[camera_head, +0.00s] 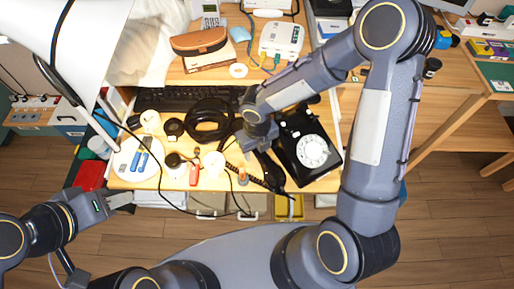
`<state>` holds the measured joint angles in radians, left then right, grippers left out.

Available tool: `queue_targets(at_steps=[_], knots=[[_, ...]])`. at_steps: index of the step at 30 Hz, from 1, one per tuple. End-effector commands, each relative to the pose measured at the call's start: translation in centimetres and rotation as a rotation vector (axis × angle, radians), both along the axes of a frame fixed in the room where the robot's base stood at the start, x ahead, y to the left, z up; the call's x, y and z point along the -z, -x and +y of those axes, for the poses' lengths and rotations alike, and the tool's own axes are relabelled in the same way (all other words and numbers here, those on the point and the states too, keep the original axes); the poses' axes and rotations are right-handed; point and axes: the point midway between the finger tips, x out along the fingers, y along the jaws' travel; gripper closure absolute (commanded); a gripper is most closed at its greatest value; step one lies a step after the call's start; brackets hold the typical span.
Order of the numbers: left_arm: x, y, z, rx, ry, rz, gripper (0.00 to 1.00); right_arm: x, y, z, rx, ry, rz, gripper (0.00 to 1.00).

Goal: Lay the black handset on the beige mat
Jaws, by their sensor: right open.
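The black rotary phone (308,146) with a white dial sits on the right part of the wooden desk. A dark elongated piece that looks like the black handset (271,172) lies just left of the phone, beside a coiled black cord. My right gripper (258,147) is over its upper end, open; my arm partly covers it, and I cannot tell if they touch. A pale round mat (118,172), perhaps the beige mat, lies at the desk's left end with blue items on it. My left gripper (121,201) is in front of the desk's left edge, away from the handset; its jaw opening is unclear.
Black headphones (208,121), a black keyboard (180,97) and small items with a red-handled piece (194,175) crowd the desk between mat and phone. A white lamp shade (75,35) fills the upper left. A brown case (199,42) and white router (281,40) stand behind.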

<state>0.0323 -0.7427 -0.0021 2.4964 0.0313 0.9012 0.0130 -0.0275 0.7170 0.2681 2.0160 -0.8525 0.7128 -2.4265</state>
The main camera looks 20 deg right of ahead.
Motion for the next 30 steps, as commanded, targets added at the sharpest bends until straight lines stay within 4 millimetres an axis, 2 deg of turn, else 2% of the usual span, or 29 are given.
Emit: queue_targets(at_steps=[5,12,18,22,27,30], knots=[[-0.8,0.0,0.0,0.0,0.0,0.0,0.64,-2.2,-0.1,0.0,0.003,-0.001,-0.004,0.49],[-2.1,0.0,0.0,0.0,0.0,0.0,0.64,-7.4,-0.1,0.0,0.002,-0.001,-0.005,0.49],[-2.8,0.0,0.0,0.0,0.0,0.0,0.64,-10.8,-0.1,0.0,0.002,0.0,-0.004,0.49],[-3.0,0.0,0.0,0.0,0.0,0.0,0.64,-12.0,0.0,0.0,0.001,0.0,-0.001,0.49],[-3.0,0.0,0.0,0.0,0.0,0.0,0.64,-12.3,0.0,0.0,0.003,0.0,-0.001,0.49],[-3.0,0.0,0.0,0.0,0.0,0.0,0.64,-13.0,0.3,-0.7,0.088,0.0,-0.009,0.49]])
